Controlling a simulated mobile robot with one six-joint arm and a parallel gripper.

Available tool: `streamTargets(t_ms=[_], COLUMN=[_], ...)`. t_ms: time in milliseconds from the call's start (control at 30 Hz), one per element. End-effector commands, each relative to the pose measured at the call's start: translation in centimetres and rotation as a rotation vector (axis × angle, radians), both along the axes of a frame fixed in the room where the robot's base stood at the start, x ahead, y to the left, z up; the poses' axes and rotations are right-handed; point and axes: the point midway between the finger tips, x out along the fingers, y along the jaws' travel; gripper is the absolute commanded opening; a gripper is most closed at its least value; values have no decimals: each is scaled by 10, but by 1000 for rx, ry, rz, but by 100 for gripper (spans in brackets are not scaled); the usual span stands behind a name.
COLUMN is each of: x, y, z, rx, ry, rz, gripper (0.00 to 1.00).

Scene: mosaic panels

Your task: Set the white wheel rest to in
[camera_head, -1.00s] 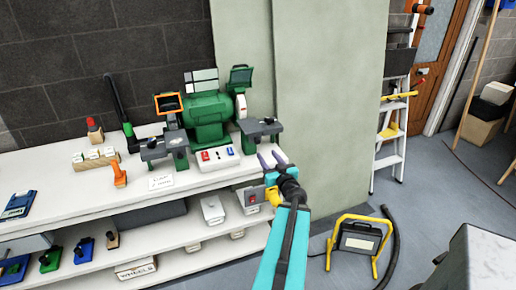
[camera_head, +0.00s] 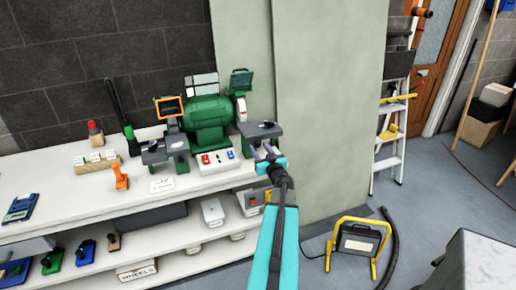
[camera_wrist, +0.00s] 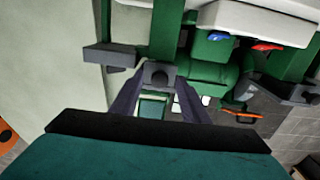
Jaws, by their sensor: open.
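The green bench grinder (camera_head: 207,122) stands on the white bench. Its white wheel (camera_head: 241,106) is on the right side. The white wheel's rest (camera_head: 258,130) is a dark grey plate on a green support in front of that wheel; part of it is hidden behind my gripper. My gripper (camera_head: 264,149) is open at the front of this rest. In the wrist view, my gripper's fingers (camera_wrist: 160,82) stand on either side of a dark grey block with a rounded end (camera_wrist: 158,73) on the rest's support. I cannot tell whether they touch it.
The other rest (camera_head: 155,152) is at the grinder's left. A work lamp (camera_head: 357,243) and a ladder (camera_head: 392,135) stand at the right.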

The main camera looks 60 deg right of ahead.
Motion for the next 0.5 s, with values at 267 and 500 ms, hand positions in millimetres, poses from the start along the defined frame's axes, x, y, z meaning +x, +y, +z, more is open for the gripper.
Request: streamTargets(t_ms=[267,500], x=[10,11], y=[-7,-7], z=[0,0], rx=[0,0], ry=[0,0], rz=[0,0], gripper=[42,42])
